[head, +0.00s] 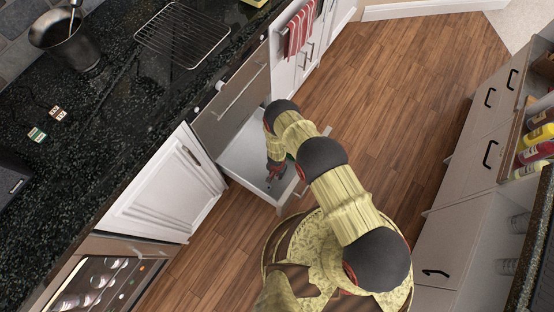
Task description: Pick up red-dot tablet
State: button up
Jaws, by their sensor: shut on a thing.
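My gripper (273,179) reaches down into an open drawer (240,152) below the dark counter. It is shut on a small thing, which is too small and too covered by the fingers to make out. I cannot tell a red dot on it. Small dark, red and green patches show around the fingertips, and I cannot tell which belong to the gripper and which to things in the drawer. My arm hides the drawer's right part.
A white cabinet door (160,185) and an oven (95,285) stand left of the drawer. The dark counter (110,110) holds a metal pot (68,45), a wire rack (182,35) and small cards. Wooden floor (400,90) is clear. Drawers and bottles (537,135) are at right.

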jog(key=shift+c, duration=1.1)
